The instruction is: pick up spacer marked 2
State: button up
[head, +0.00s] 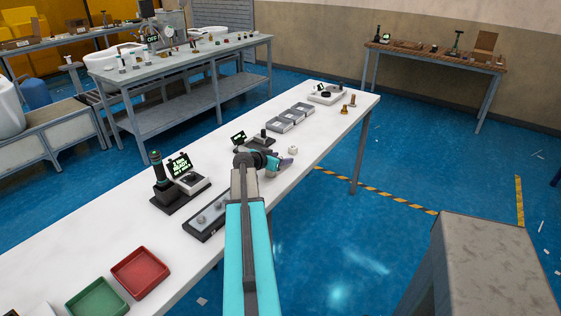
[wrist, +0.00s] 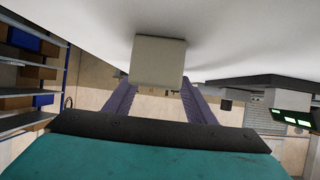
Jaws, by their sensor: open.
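A small cream block (head: 293,150) stands on the white table just beyond my gripper (head: 283,162); no number can be read on it. In the wrist view the block (wrist: 158,62) shows a plain face, centred ahead of my gripper (wrist: 157,88). The two purple-grey fingers are spread apart, one toward each side of the block. I cannot tell whether the fingertips reach past its near face or touch it. A dark tray (head: 206,222) with round grey pieces lies partly behind my arm; no marks can be read on them.
A small lit display (head: 238,137) with a dark device stands left of the block. Grey bins (head: 279,124) sit farther along the table, with brass pieces (head: 348,107) beyond. A red tray (head: 140,272) and a green tray (head: 97,299) lie at the near end. Table surface right of the bins is clear.

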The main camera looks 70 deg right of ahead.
dwell(0.4)
jog(key=c, duration=1.1)
jog(key=shift+r, duration=0.1)
jog(key=shift+r+b, duration=0.75)
jog(key=shift+r, duration=1)
jog(key=s+a+b, duration=0.1)
jog(key=a, duration=0.3)
jog(key=s+a+b, duration=0.1)
jog(key=a, duration=0.3)
jog(key=s+a+r+b, duration=0.1)
jog(key=a, duration=0.4)
jog(key=shift+s+b, duration=0.3)
jog(key=shift+b, duration=0.7)
jog(key=b, duration=0.4)
jog(key=shift+s+a, duration=0.1)
jog(key=shift+a, duration=0.1)
jog(key=a+b, duration=0.1)
jog(key=b, duration=0.5)
jog(key=shift+s+a, duration=0.1)
jog(key=shift+s, duration=0.05)
